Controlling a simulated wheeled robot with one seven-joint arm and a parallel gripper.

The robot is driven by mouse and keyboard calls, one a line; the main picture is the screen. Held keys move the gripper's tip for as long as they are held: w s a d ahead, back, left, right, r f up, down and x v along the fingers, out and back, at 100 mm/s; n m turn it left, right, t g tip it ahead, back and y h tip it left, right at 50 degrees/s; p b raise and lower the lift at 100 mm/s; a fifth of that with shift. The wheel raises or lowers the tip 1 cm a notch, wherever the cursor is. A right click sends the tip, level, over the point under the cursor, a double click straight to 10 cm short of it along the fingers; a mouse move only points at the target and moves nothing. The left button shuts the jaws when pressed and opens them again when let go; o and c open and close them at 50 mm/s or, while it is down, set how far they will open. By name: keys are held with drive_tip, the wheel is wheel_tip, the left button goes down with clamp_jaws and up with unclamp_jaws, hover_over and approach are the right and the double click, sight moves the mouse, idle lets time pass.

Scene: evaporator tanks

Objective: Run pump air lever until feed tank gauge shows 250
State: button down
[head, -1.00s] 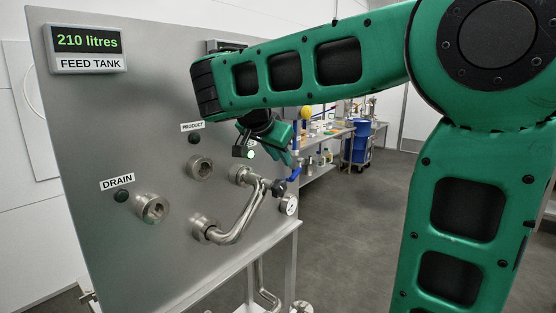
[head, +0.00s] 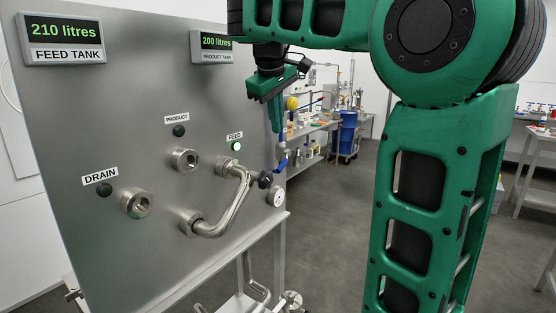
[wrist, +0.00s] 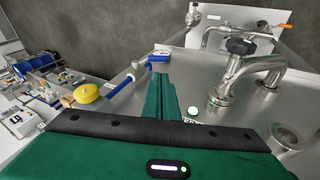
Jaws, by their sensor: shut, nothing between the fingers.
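The feed tank gauge (head: 62,33) in the head view reads 210 litres in green. A small blue lever (head: 282,164) sits at the right edge of the steel panel, and a blue handle shows ahead of my fingers in the wrist view (wrist: 158,57). I take it for the pump air lever, but no label on it is readable. My gripper (head: 276,129) is shut and empty, pointing down above the lever and apart from it. In the wrist view my closed green fingers (wrist: 163,78) point towards the blue handle.
The product tank display (head: 217,45) reads 200 litres. The FEED lamp (head: 236,146) glows green; PRODUCT (head: 179,131) and DRAIN (head: 104,190) lamps are dark. A bent steel pipe (head: 238,208) sticks out below. A yellow knob (wrist: 87,92) stands beside the blue handle.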

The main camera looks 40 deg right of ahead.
drive_tip(key=n, duration=0.1)
approach(281, 167)
drive_tip(key=shift+n, duration=0.3)
drive_tip(key=x, duration=0.6)
drive_tip(key=shift+w+d, duration=0.35)
drive_tip(key=shift+d, duration=0.05)
drive_tip(key=shift+f, duration=0.15)
wheel_tip(281, 167, down, 2)
drive_tip(key=shift+a+f+t+h, duration=0.15)
drive_tip(key=shift+t+h, duration=0.45)
drive_tip(key=shift+h, duration=0.6)
drive_tip(key=shift+w+d+f, duration=0.15)
drive_tip(key=shift+d+f, duration=0.35)
drive_tip(key=shift+f, duration=0.35)
drive_tip(key=shift+w+d+f, duration=0.1)
drive_tip(key=shift+d+f, duration=0.4)
drive_tip(key=shift+f, duration=0.3)
drive_tip(key=shift+w+d+f, duration=0.15)
drive_tip(key=shift+d+f, duration=0.3)
drive_tip(key=shift+f, duration=0.4)
drive_tip(key=shift+d, duration=0.1)
